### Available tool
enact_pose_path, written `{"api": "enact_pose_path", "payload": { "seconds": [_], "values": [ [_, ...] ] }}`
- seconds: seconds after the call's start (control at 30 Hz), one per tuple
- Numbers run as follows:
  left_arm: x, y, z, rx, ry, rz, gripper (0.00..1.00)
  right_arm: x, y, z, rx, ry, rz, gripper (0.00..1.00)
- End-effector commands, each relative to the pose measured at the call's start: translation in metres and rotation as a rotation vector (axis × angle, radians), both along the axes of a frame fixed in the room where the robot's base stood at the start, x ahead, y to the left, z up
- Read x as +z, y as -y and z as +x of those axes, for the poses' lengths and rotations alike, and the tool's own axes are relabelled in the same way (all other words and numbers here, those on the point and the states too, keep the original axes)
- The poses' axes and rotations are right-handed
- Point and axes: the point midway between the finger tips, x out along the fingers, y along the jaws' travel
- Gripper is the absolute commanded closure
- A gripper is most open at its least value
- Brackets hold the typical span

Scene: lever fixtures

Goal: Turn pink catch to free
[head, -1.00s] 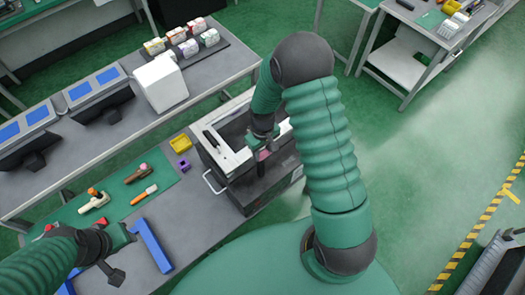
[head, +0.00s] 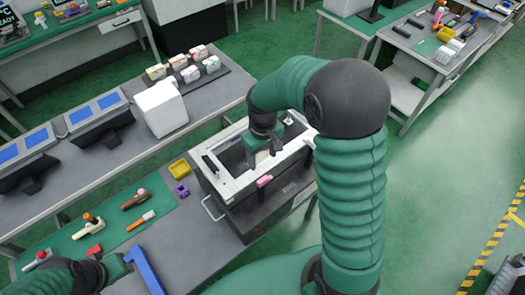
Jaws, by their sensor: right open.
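The pink catch (head: 264,181) is a small pink handle on the near top rim of a grey-and-white open-topped case (head: 233,187). It appears to lie along that rim. My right gripper (head: 263,148) is open over the case opening, just beyond the pink catch, and looks apart from it. Its fingertips are small and partly hidden in the dark opening. A black catch (head: 211,164) lies on the case's left rim. My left gripper (head: 118,266) is at the lower left, far from the case, beside a blue bracket (head: 146,270); its fingers are unclear.
The case stands at the right end of a grey bench. Tools lie on a green mat (head: 117,222). A white box (head: 161,108) stands on the bench behind.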

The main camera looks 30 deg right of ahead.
Motion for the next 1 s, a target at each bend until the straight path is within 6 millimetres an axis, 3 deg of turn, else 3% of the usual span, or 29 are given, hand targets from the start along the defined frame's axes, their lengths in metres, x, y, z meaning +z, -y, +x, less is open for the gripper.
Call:
{"api": "enact_pose_path", "payload": {
  "seconds": [0.1, 0.23, 0.7, 0.77, 0.83, 1.0],
  "values": [
    [-0.005, 0.0, 0.0, 0.0, 0.0, 0.0, 0.64, 0.024, 0.0, 0.002, 0.0, 0.004, -0.001, 0.4],
    [-0.006, 0.0, 0.0, 0.0, 0.0, 0.0, 0.64, 0.037, 0.0, 0.001, 0.0, -0.001, 0.001, 0.4],
    [-0.006, 0.0, 0.0, 0.0, 0.0, 0.0, 0.64, 0.04, 0.0, 0.0, 0.0, 0.0, 0.0, 0.4],
    [-0.014, 0.0, 0.0, 0.0, 0.0, 0.0, 0.64, 0.03, -0.006, -0.004, -0.001, 0.008, -0.001, 0.4],
    [-0.032, 0.0, 0.0, 0.0, 0.001, 0.0, 0.64, 0.006, -0.022, -0.016, -0.005, 0.04, -0.008, 0.4],
    [-0.078, 0.0, 0.0, 0.0, -0.001, 0.0, 0.64, -0.059, -0.068, -0.064, -0.037, 0.168, -0.005, 0.4]
  ]
}}
